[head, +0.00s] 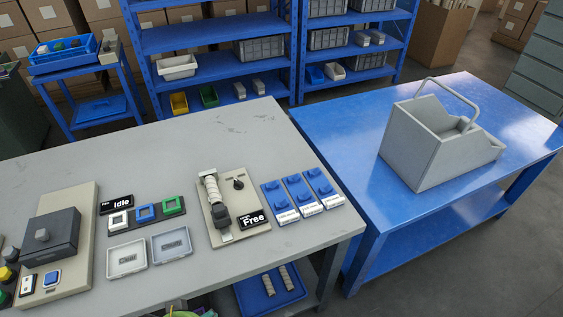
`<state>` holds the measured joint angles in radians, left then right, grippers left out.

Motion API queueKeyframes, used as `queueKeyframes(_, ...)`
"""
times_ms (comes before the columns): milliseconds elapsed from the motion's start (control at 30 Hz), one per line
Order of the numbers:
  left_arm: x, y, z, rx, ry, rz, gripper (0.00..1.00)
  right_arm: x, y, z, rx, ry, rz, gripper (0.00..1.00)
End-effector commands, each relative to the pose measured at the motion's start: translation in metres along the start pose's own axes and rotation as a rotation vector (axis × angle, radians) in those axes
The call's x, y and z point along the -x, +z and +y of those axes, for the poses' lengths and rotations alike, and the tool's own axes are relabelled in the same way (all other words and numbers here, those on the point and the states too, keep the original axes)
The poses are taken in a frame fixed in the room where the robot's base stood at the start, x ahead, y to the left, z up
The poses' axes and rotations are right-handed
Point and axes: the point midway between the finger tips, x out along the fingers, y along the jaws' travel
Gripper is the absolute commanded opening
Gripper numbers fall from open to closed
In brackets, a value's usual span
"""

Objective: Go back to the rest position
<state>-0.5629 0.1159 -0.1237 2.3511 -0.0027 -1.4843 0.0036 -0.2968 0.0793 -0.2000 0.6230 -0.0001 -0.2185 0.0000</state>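Neither of my grippers nor my arms shows in the head view. The grey table (200,130) fills the left and middle. On it a beige board (222,182) carries a roll-like white column with a dark part at its lower end, a black knob and a black "Free" label (254,219). A dark grey box device (50,236) stands on another beige board at the left. A black "Idle" label (117,203) lies between the two boards.
White, blue and green square frames (145,212) and two shallow trays (126,258) lie mid-table. Blue labelled holders (302,193) stand near the right edge. A blue table (350,135) at right bears a grey handled tote (430,145). Blue shelves (205,40) stand behind.

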Motion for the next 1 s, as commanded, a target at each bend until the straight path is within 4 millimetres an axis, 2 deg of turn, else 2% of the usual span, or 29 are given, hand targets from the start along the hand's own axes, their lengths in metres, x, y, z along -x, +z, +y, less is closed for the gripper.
queueKeyframes(267, -0.069, 0.017, 0.004, -0.009, 0.008, -0.036, 0.74, 0.0, 0.001, 0.0, 0.0, 0.0, -0.003, 0.4)
queueKeyframes(433, -0.127, 0.044, 0.007, -0.014, 0.013, -0.067, 0.74, 0.0, 0.003, 0.0, 0.0, 0.0, -0.005, 0.4)
queueKeyframes(567, -0.178, 0.082, 0.01, -0.02, 0.016, -0.098, 0.74, 0.0, 0.005, -0.001, 0.0, -0.001, -0.009, 0.4)
queueKeyframes(700, -0.223, 0.132, 0.013, -0.028, 0.021, -0.131, 0.74, 0.0, 0.005, -0.001, 0.0, -0.001, -0.009, 0.4)
queueKeyframes(833, -0.251, 0.184, 0.014, -0.035, 0.024, -0.159, 0.74, 0.0, 0.005, -0.001, 0.0, -0.001, -0.01, 0.4)
queueKeyframes(1000, -0.267, 0.242, 0.014, -0.043, 0.026, -0.187, 0.74, 0.0, 0.005, 0.0, 0.0, -0.001, -0.01, 0.4)
